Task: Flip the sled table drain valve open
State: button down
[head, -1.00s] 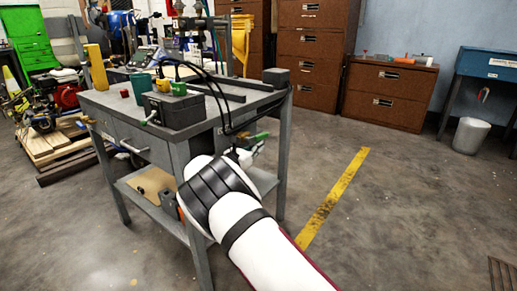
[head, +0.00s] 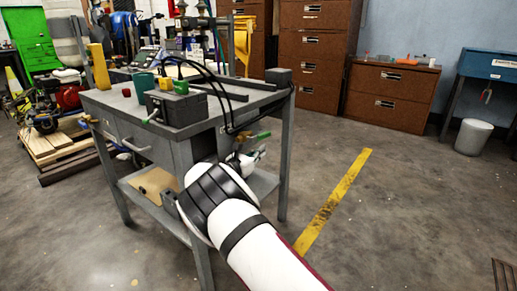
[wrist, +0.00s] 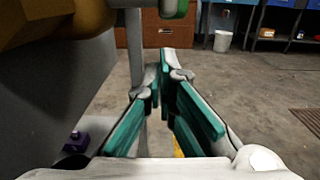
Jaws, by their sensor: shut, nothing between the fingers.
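The drain valve's brass body (wrist: 85,22) fills the upper left of the wrist view, close to the camera. A pale lever runs right from it to a green grip (wrist: 174,8) at the top edge. In the head view, a green and yellow handle (head: 260,136) shows below the grey table's (head: 218,110) right part, just beyond my wrist; most of the valve is hidden by the arm. My gripper (wrist: 165,72), with teal finger pads, is shut and empty. Its fingertips are below the green grip in the picture; I cannot tell if they touch anything.
A table leg (head: 284,165) stands near the arm. The floor to the right is clear, with a yellow stripe (head: 335,200).

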jog(key=s+a+f+p, duration=0.3)
jog(key=s+a, duration=0.3)
jog(key=s, duration=0.2)
jog(key=shift+p, duration=0.35)
jog(key=shift+d, duration=0.1)
